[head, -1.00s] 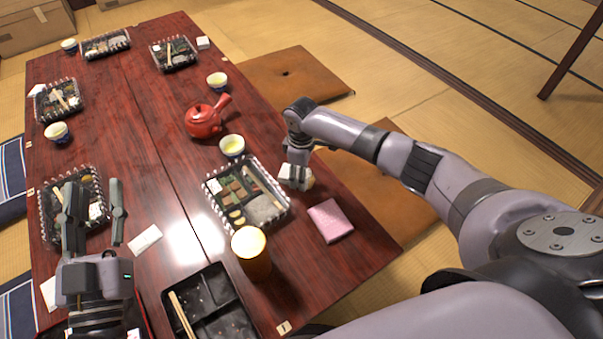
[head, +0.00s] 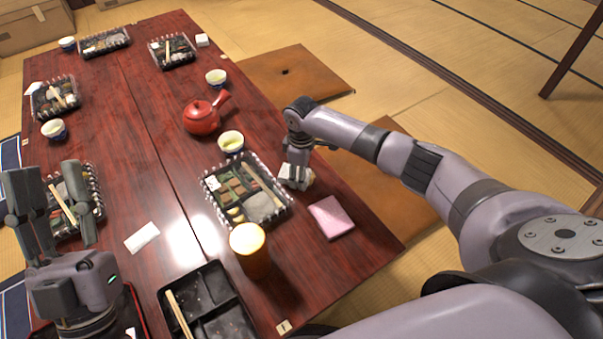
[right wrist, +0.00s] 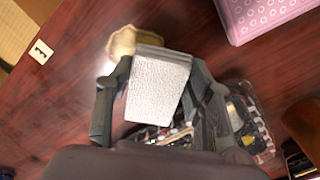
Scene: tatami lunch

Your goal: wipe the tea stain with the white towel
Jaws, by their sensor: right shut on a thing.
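The white towel (right wrist: 158,88), a small folded textured cloth, is held between the fingers of my right gripper (head: 296,180), low over the right edge of the dark red table. In the head view the gripper mostly hides it. A tan patch (right wrist: 124,41) shows on the tabletop just beyond the towel in the right wrist view. It looks like the tea stain, partly covered by the towel. I cannot tell whether the towel presses on the table. My left gripper (head: 47,185) is open and empty above the table's near left side.
A bento box (head: 207,190) and a tea cup (head: 231,142) stand left of the right gripper. A pink patterned item (head: 332,217) lies nearer me. An orange cup (head: 251,262), a black tray (head: 215,320) and a red teapot (head: 201,118) also stand on the table.

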